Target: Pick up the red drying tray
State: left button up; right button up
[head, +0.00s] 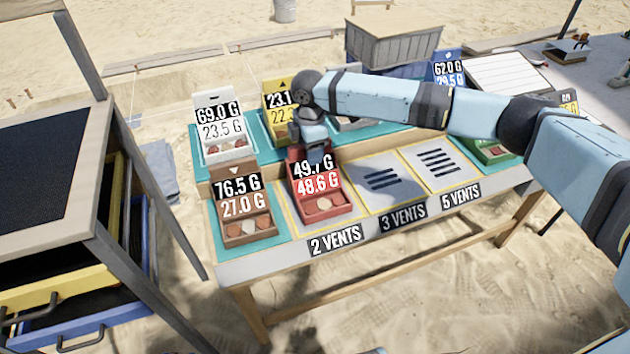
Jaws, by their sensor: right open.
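The red drying tray (322,209) sits on the 2 VENTS spot of the sorting table, with a label reading 49.7 G and 48.6 G on its back and a few small pieces inside. My right gripper (318,152) is at the top edge of the tray's label panel, pointing down, and is open. Its fingers partly cover the upper number. I cannot tell whether they touch the panel. My left gripper is not in view.
A brown tray (247,222) stands just left of the red tray. A white tray (222,145) and a yellow tray (277,108) stand on the shelf behind. The 3 VENTS (381,183) and 5 VENTS (437,165) spots are empty. A drawer cabinet (95,190) stands at the left.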

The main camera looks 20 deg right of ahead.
jog(key=shift+r, duration=0.1)
grip_shut()
jog(key=shift+r, duration=0.15)
